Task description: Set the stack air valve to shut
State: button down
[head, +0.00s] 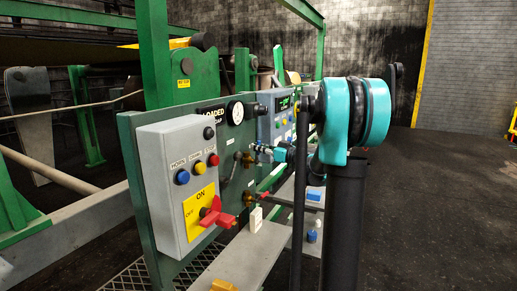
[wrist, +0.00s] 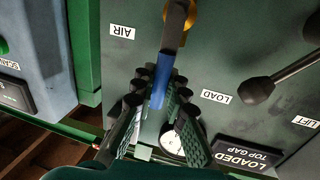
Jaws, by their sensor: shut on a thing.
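The stack air valve shows in the wrist view as a brass-yellow body (wrist: 193,14) with a lever, beside an upside-down "AIR" label (wrist: 122,31). The lever's grey arm runs down the picture to a blue grip (wrist: 162,76). My gripper (wrist: 158,103) has its two dark ridged fingers on either side of the blue grip, shut on it. In the head view my gripper (head: 274,151) reaches the green panel from the right, and a small blue part shows at its tip. The valve body is hard to make out there.
The green panel (head: 128,150) carries a grey switch box (head: 158,170) with a red knob (head: 215,214), and a round gauge (head: 236,113). In the wrist view a black-knobbed lever (wrist: 262,90) stands right of my fingers near the "LOAD" label (wrist: 216,97). A shelf (head: 245,250) with small items lies below.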

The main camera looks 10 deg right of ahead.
jog(key=shift+d, duration=0.1)
dwell(0.3)
jog(key=w+d+f+m+g, duration=0.4)
jog(key=w+f+m, duration=0.1)
jog(key=m, duration=1)
jog(key=shift+w+f+m+y, duration=0.3)
jog(key=shift+f+m, duration=0.1)
jog(key=shift+f, duration=0.5)
jog(key=shift+f, duration=0.1)
jog(key=c, duration=1.5)
grip_release()
jog(key=shift+s, duration=0.1)
